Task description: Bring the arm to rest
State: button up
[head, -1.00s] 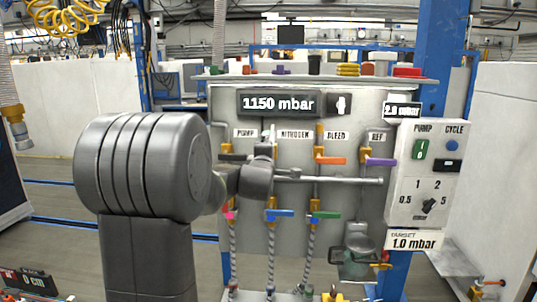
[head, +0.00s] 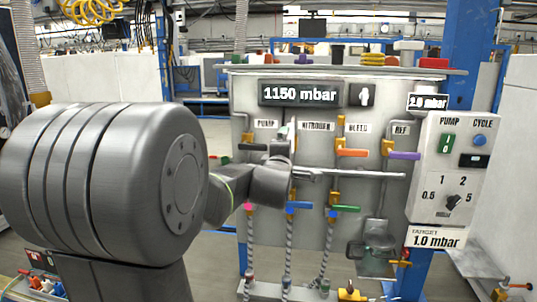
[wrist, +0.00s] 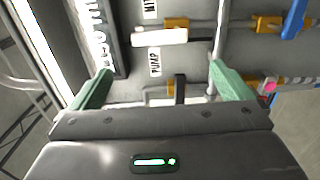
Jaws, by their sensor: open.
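My gripper (wrist: 162,85) shows in the wrist view with its two green fingers spread wide and nothing held between them. It faces the grey panel near the PUMP label (wrist: 155,63). A black valve handle (wrist: 180,88) shows in the gap between the fingers, apart from both of them as seen. In the head view my grey arm reaches from the lower left towards the PUMP column of the panel (head: 390,105). The fingers are not clear in the head view. A white handle (wrist: 160,36) lies beyond the fingertips in the wrist view.
The panel carries an orange handle (head: 352,153), a purple handle (head: 404,156), a blue handle (head: 298,206) and a green handle (head: 346,209). A control box (head: 450,165) stands at the right. The display (head: 300,94) reads 1150 mbar. Open floor shows left of the panel.

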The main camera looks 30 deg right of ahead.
jog(key=p+x, duration=0.3)
jog(key=x, duration=1)
jog(key=shift+w+d, duration=0.25)
jog(key=shift+w, duration=0.05)
